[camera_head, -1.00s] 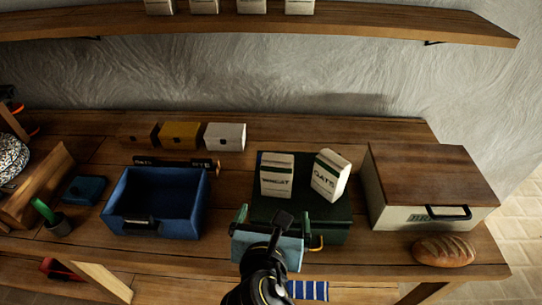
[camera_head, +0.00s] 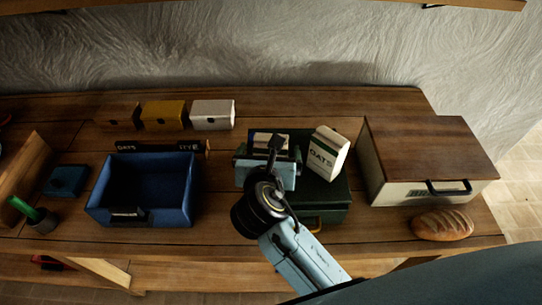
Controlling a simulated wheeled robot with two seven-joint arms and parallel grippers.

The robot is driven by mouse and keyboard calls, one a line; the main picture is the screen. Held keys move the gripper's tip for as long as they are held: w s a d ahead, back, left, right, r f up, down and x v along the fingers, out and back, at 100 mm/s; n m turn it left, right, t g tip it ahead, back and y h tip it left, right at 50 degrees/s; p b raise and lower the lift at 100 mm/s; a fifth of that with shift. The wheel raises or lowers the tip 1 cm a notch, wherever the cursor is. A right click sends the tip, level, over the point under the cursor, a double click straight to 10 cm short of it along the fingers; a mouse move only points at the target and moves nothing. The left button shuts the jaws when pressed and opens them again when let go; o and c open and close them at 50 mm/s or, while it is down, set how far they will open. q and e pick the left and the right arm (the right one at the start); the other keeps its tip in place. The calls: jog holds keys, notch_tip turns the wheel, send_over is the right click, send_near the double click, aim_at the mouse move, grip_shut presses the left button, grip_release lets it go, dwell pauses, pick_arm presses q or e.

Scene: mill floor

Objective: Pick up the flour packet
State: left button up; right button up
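The right one, marked OATS (camera_head: 327,153), is upright and turned at an angle. The left one (camera_head: 272,138), marked WHEAT in the earlier view, is mostly hidden behind my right gripper (camera_head: 268,154); only its upper part shows. The gripper's fingers appear spread to either side of this packet, and contact cannot be seen. My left gripper is not in view.
An open blue bin (camera_head: 103,190) stands left of the green box. A lidded cream box (camera_head: 425,155) and a bread loaf (camera_head: 442,225) are at right. Yellow (camera_head: 163,115) and white (camera_head: 212,114) small boxes stand behind. A shelf edge (camera_head: 470,4) hangs above.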

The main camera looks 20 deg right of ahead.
jog(key=x, duration=0.4)
jog(key=shift+s+d+r, duration=0.1)
jog(key=shift+d, duration=0.05)
jog(key=shift+r, duration=0.1)
jog(key=c, duration=1.3)
